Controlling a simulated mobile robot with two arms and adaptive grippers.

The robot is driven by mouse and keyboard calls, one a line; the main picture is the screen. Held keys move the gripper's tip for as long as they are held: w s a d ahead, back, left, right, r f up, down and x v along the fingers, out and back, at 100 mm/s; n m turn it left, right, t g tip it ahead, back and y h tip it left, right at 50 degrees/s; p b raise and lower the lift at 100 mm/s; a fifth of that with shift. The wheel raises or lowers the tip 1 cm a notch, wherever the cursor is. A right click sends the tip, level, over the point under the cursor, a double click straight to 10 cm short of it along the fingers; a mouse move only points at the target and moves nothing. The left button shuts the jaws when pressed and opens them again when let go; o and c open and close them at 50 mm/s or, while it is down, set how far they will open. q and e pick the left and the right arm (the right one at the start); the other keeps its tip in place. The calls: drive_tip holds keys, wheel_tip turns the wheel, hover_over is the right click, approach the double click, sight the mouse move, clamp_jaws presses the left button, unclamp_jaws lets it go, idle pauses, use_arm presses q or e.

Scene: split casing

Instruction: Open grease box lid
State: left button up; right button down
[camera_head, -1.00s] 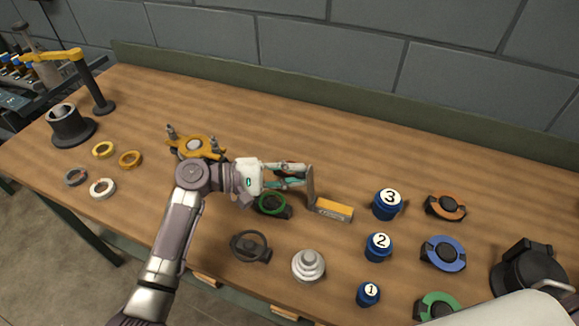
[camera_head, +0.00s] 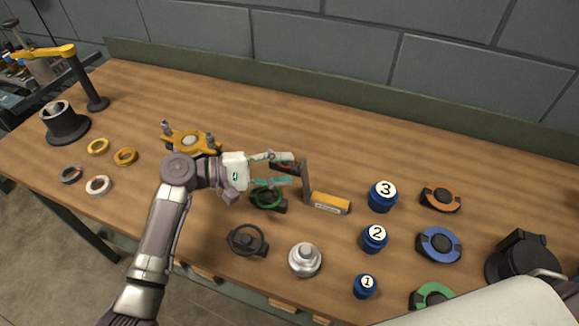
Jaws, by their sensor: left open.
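No thing in view is clearly marked as the grease box. A black round container (camera_head: 516,262) with a raised block at its back stands at the right edge, partly hidden by a pale form in front; I cannot tell whether its top is a lid. A small yellow labelled block (camera_head: 330,202) lies mid-table with a grey upright bar (camera_head: 306,181) at its left end. My left gripper (camera_head: 290,170) is open just left of that bar, its fingers pointing right. A dark piece shows between or behind the fingers; contact is unclear. My right gripper is out of view.
Blue numbered canisters (camera_head: 382,196) and orange, blue and green ringed parts stand right of centre. A silver stepped part (camera_head: 305,259) and a black ring part (camera_head: 247,240) lie in front. A yellow fixture (camera_head: 191,141) is behind my left wrist. The back of the wooden table (camera_head: 300,125) is clear.

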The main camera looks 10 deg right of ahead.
use_arm(q)
drive_tip(key=a+r, duration=0.1)
drive_tip(key=a, duration=0.9)
drive_tip(key=shift+w+r, duration=0.15)
drive_tip(key=shift+r, duration=0.15)
